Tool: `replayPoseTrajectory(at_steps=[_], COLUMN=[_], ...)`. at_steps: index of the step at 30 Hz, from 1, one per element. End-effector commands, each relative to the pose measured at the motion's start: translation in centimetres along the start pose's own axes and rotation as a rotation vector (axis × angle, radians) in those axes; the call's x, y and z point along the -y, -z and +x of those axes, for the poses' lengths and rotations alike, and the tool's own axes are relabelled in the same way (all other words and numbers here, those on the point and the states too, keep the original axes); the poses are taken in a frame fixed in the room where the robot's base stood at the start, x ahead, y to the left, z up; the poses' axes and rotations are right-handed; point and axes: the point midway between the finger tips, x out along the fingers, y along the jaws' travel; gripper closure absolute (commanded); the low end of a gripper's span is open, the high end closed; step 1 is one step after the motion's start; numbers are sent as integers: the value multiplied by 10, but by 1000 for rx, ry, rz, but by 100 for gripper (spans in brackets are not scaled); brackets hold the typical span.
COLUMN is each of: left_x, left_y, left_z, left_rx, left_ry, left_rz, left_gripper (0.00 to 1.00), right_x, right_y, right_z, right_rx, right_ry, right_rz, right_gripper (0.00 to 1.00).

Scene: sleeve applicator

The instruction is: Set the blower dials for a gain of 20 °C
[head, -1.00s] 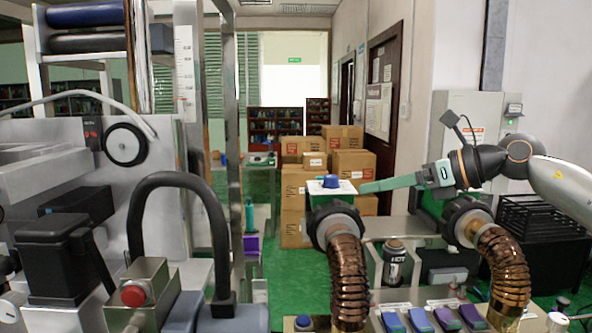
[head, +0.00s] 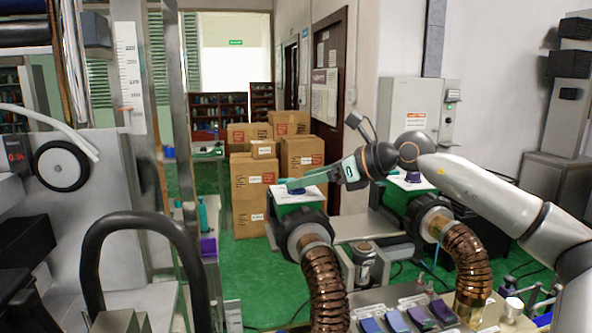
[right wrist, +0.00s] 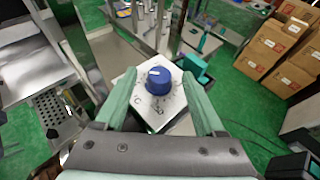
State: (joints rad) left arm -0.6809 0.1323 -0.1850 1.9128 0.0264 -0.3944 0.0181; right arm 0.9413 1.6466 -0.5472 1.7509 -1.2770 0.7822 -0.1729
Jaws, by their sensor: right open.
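Two green blowers stand at centre right in the head view. The left blower (head: 299,220) has a white top plate with a blue dial (right wrist: 158,82); a pale pointer mark shows on the dial, but the scale is too small to read. The right blower (head: 395,194) has a purple dial (head: 413,177), partly behind my right arm. My right gripper (head: 287,184) is over the left blower's plate. In the right wrist view its open green fingers (right wrist: 160,80) lie on either side of the blue dial, with gaps. My left gripper is out of view.
Copper hoses (head: 326,285) run from the blowers' front nozzles. A scale (head: 129,75) with a red mark hangs at left, beside the machine and its black hose loop (head: 150,222). Coloured switches (head: 420,318) line the front panel. Boxes (head: 300,155) stand behind.

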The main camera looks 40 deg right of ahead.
Motion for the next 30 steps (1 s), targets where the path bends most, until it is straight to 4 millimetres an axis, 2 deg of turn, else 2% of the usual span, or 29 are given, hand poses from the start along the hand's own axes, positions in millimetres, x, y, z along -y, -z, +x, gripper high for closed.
replayPoseTrajectory(at_steps=[3, 7, 18, 30], left_x=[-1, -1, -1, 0], left_y=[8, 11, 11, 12], left_z=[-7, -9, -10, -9], left_rx=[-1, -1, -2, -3], left_ry=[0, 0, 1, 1], left_rz=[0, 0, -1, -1], left_gripper=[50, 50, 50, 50], right_x=[0, 0, 0, 0], right_y=[-2, -1, 1, 1], right_z=[15, 26, 30, 30], right_rx=[0, 0, 0, -1], right_ry=[-2, -1, 1, 1], right_rz=[2, 2, 0, 0], right_gripper=[29, 29, 29, 74])
